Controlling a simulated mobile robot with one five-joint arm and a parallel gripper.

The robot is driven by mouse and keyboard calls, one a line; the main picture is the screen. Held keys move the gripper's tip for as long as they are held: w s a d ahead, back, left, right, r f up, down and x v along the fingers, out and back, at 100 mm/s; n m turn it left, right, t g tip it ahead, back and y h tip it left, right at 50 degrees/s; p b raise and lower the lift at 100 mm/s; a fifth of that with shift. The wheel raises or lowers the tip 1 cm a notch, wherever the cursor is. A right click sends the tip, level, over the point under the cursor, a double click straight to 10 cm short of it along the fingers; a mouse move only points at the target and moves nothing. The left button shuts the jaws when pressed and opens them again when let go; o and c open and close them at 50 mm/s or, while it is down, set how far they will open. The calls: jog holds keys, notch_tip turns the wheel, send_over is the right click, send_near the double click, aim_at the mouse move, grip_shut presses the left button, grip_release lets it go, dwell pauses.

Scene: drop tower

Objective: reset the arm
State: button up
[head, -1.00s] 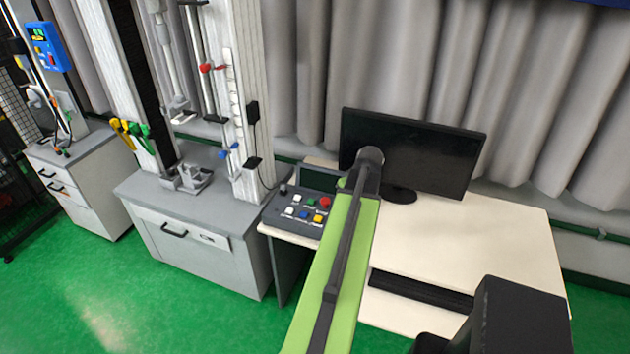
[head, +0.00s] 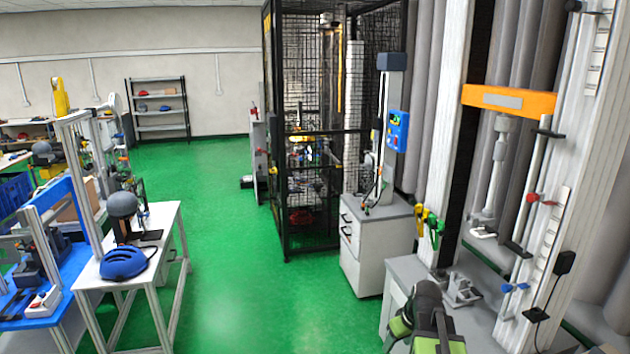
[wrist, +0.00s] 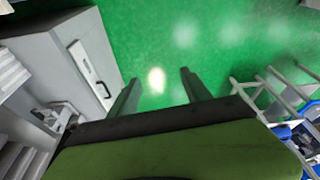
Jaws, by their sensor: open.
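My green and black arm (head: 430,318) shows at the bottom right of the head view, in front of the grey drop tower cabinet (head: 395,306). My gripper (wrist: 158,76) shows in the wrist view with its two dark fingers apart and nothing between them. Green floor lies beneath and beyond the fingers. The grey cabinet also shows in the wrist view (wrist: 85,50), left of the fingers. I cannot make out the fingers in the head view.
A black mesh cage (head: 305,220) and a drawer cabinet (head: 370,255) stand right of centre. The tower with its orange crossbar (head: 508,100) is at the right. Open green floor (head: 225,230) lies between.

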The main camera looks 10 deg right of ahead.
jog(key=a+n+g, duration=0.1)
jog(key=a+n, duration=0.1)
jog(key=a, duration=1.6)
jog(key=s+a+f+m+g, duration=0.1)
jog(key=s+a+m+g, duration=0.1)
jog(key=s+m, duration=0.2)
jog(key=shift+s+a+h, duration=0.2)
jog(key=shift+s+h, duration=0.2)
jog(key=shift+s, duration=0.45)
